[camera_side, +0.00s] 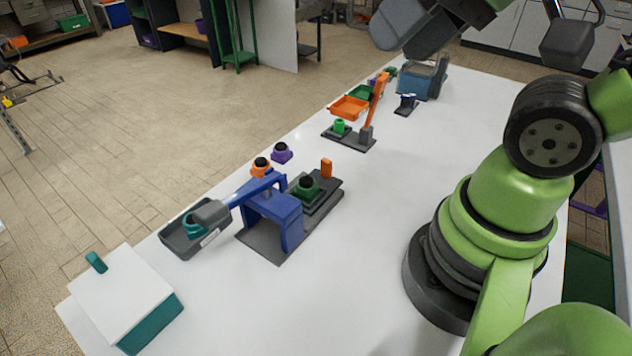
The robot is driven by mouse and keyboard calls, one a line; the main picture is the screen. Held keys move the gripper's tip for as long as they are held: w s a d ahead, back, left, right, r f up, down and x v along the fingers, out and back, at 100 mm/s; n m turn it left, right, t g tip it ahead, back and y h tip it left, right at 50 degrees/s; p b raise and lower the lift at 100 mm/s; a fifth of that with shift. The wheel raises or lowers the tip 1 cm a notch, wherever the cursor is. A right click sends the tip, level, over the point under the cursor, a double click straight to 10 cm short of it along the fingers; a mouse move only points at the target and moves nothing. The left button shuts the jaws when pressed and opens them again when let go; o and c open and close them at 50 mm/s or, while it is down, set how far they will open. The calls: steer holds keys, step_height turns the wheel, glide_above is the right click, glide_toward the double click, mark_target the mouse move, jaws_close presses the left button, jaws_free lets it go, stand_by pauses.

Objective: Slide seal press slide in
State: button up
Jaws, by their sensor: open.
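The seal press has a blue frame (274,213) on a dark base, left of the middle of the table. A blue lever with a grey handle (211,213) reaches out to its left. The dark slide (325,197) lies behind and right of the frame, apparently outside it, with an upright orange knob (326,168) at its far end. A green part with a black top (306,187) sits on the slide beside the frame. My gripper (432,30) seems to be at the top edge, cut off and well above and away from the press.
A dark tray (178,244) holds a teal part under the lever handle. Orange (261,169) and purple (281,153) parts stand behind the press. A white-lidded teal box (150,330) is front left. An orange-tray fixture (349,108) stands farther back. Bare table lies right of the press.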

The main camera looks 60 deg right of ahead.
steer(key=shift+w+d, duration=0.1)
steer(key=shift+w, duration=0.25)
steer(key=n+g+h, duration=0.2)
steer(key=n+g, duration=0.2)
steer(key=g, duration=0.3)
glide_above(326, 160)
step_height(326, 160, down, 19)
steer(key=shift+r, duration=0.2)
step_height(326, 160, down, 10)
steer(key=shift+f, duration=0.1)
steer(key=shift+c, duration=0.3)
jaws_close()
